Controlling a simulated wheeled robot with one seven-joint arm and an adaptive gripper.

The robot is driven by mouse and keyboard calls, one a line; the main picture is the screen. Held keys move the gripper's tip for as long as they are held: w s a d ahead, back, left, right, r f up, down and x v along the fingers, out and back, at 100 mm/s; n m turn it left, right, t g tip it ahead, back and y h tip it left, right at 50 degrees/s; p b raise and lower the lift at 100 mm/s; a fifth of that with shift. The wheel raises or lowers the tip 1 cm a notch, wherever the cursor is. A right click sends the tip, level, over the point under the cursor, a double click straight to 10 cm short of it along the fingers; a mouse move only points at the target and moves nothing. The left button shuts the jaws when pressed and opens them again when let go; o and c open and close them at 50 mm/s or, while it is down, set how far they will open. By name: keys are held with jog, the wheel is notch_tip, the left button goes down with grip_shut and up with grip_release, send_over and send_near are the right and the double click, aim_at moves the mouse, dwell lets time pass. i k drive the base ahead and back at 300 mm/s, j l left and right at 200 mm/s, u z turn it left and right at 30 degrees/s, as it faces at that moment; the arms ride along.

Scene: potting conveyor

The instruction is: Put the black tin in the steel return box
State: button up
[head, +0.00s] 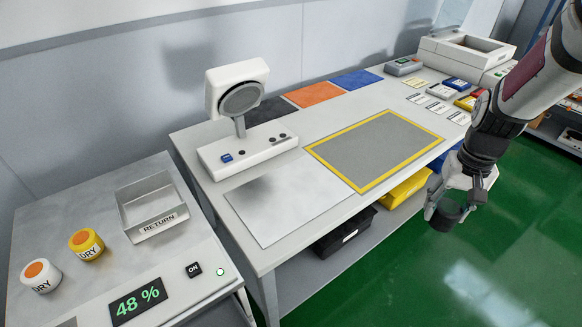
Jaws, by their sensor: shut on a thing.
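The black tin (447,213) is a small dark cylinder at the right of the head view. My gripper (449,202) is shut on it and holds it in the air, over the green floor in front of the long bench. The fingers hide part of the tin. The steel return box (156,232) stands on the left cabinet top, with a RETURN label on its front. It is open at the top, and its visible inside looks empty. The gripper and tin are far to the right of the box.
Two DRY jars, one yellow (86,244) and one white (41,275), stand left of the box. A white device with a round head (238,95) stands on the bench between box and gripper. The yellow-bordered grey mat (375,146) is bare. Black and yellow bins sit beneath.

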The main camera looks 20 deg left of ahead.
aim_at(155, 210)
jog(key=i+l+u, duration=0.1)
jog(key=i+u, duration=0.15)
jog(key=u, duration=0.2)
jog(key=i+l+u, duration=0.15)
jog(key=u, duration=0.25)
jog(key=i+l+u, duration=0.3)
jog(key=u, duration=0.15)
jog(key=i+l+u, duration=0.2)
jog(key=u, duration=0.25)
jog(key=i+l+u, duration=0.1)
jog(key=l+u, duration=0.3)
